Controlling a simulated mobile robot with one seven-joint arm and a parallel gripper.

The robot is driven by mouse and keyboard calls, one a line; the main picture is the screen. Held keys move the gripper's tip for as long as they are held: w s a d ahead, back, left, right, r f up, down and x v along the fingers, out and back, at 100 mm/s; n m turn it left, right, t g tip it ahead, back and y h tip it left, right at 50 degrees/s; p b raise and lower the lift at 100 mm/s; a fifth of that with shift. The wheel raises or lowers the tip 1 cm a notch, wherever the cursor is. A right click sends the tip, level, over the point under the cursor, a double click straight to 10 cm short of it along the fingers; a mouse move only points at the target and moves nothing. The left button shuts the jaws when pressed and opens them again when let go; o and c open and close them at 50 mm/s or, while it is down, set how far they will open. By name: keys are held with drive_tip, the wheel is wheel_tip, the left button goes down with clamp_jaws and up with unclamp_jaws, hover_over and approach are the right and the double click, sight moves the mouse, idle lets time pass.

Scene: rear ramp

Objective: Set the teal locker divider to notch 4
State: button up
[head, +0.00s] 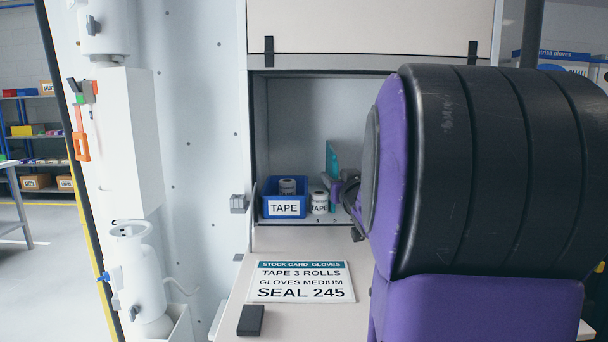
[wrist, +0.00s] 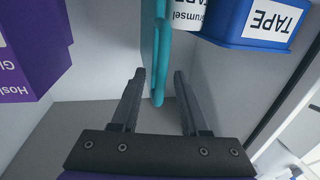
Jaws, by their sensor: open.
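The teal divider (head: 332,158) stands upright inside the open locker, right of a tape roll, partly hidden by my arm. In the wrist view the divider (wrist: 157,45) reaches down between the two fingers of my gripper (wrist: 158,76). My gripper is open, with a visible gap on each side of the divider. In the head view my gripper (head: 347,192) is mostly hidden behind my purple and black arm. Small marks show on the locker's front edge below the divider, too small to read surely.
A blue bin (head: 284,209) labelled TAPE holds a roll, and a loose tape roll (head: 320,203) stands between it and the divider. A purple box (wrist: 30,45) stands across the divider from them in the wrist view. A stock card (head: 302,282) and dark block (head: 251,320) lie in front.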

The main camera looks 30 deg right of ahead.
clamp_jaws()
idle(0.3)
idle(1.2)
